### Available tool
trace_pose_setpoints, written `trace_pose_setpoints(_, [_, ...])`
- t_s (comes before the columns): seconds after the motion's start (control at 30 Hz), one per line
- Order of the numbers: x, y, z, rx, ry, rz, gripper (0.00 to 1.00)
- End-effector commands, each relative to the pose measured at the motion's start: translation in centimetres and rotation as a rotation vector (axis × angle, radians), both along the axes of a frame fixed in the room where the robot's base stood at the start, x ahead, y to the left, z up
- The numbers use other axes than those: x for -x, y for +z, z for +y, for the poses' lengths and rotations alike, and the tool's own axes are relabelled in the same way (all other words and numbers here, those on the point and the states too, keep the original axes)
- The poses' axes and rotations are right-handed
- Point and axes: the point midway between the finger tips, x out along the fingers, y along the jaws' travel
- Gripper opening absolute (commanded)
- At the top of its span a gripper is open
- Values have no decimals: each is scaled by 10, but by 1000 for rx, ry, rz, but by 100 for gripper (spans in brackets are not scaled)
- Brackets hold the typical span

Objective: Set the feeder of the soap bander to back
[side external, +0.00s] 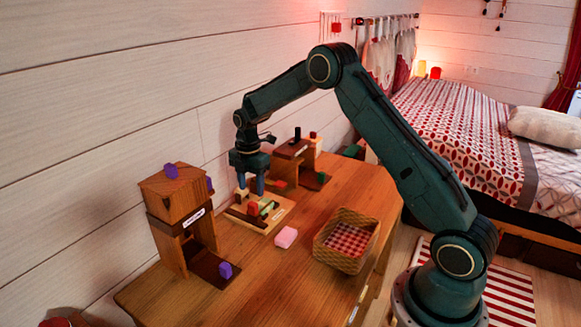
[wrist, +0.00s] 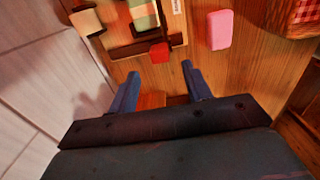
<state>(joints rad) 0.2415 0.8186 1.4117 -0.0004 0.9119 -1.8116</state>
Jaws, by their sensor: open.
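My gripper (side external: 250,187) points down over a low wooden fixture (side external: 283,207) near the wall side of the table; it is open and empty. Its blue fingers are spread in the wrist view (wrist: 159,75), with a small red block (wrist: 159,53) just beyond the fingertips.
A wooden tower (side external: 172,193) with purple blocks stands at the left. A smaller wooden stand (side external: 291,149) with black and red pieces is behind the gripper. A wicker basket (side external: 345,240) with checked lining sits at the right. The front table (side external: 262,280) is clear.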

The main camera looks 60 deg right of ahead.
Motion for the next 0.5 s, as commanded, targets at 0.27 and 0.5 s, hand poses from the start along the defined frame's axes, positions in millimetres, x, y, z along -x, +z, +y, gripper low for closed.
trace_pose_setpoints(0.27, [1, -44, 0, -1, 0, 3, 49])
trace_pose_setpoints(0.5, [0, -67, 0, 0, 0, 0, 49])
